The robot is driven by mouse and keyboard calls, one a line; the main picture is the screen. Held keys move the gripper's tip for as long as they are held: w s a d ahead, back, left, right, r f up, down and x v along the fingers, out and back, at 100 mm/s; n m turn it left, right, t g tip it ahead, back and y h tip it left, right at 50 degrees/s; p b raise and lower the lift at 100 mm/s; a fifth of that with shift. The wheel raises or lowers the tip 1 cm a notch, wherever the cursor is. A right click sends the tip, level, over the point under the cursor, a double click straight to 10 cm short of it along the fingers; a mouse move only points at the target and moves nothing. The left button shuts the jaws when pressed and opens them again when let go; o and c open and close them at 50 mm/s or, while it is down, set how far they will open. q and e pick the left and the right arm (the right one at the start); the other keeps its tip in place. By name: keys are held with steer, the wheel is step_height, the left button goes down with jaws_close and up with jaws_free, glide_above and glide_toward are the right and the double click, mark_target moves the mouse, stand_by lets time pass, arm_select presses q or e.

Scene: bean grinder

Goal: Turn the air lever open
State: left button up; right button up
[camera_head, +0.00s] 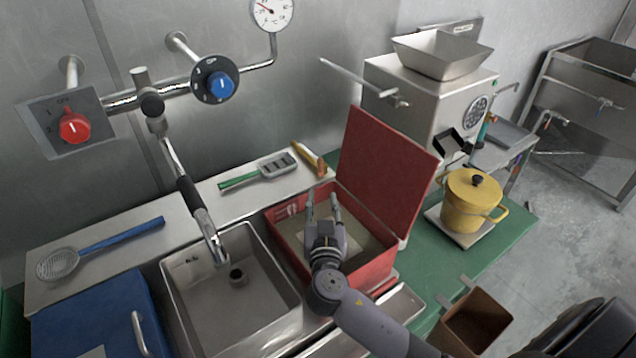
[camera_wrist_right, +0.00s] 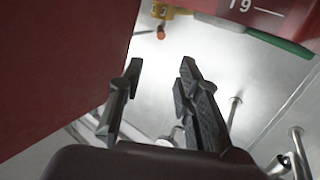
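No part is legibly labelled as the air lever. A blue knob (camera_head: 221,85) on a dark round dial sits on the wall pipe, with its white mark roughly upright. A red knob (camera_head: 75,126) sits on a grey plate at the left. A pressure gauge (camera_head: 271,13) is joined to the pipe by a thin tube. My right gripper (camera_head: 323,200) is over the open red box, well right of and below both knobs. In the wrist view its fingers (camera_wrist_right: 160,68) are apart with nothing between them. My left gripper is not in view.
The red box (camera_head: 380,271) has its lid (camera_head: 385,165) raised right of my gripper. A jointed spout pipe (camera_head: 190,190) hangs over the sink (camera_head: 180,288). A green-handled tool (camera_head: 275,167) lies behind the box. A grinder (camera_head: 430,95) and yellow pot (camera_head: 470,206) stand at the right.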

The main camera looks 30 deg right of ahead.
mark_target(321, 171)
steer(key=w+d+p, duration=0.1)
steer(key=w, duration=0.2)
steer(key=w+d+f+m+p, duration=0.1)
steer(key=w+d, duration=0.1)
steer(key=w, duration=0.1)
steer(key=w+d+m, duration=0.1)
steer(key=w, duration=0.2)
steer(key=shift+w+d+f+p, duration=0.15)
steer(key=shift+w+d+p, duration=0.15)
steer(key=shift+p, duration=0.1)
steer(key=shift+x, duration=0.85)
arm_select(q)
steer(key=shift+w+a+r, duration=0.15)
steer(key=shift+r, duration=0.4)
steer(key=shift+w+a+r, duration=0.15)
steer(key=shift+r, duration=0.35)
arm_select(e)
steer(key=shift+f, duration=0.1)
steer(key=shift+c, duration=0.2)
jaws_close()
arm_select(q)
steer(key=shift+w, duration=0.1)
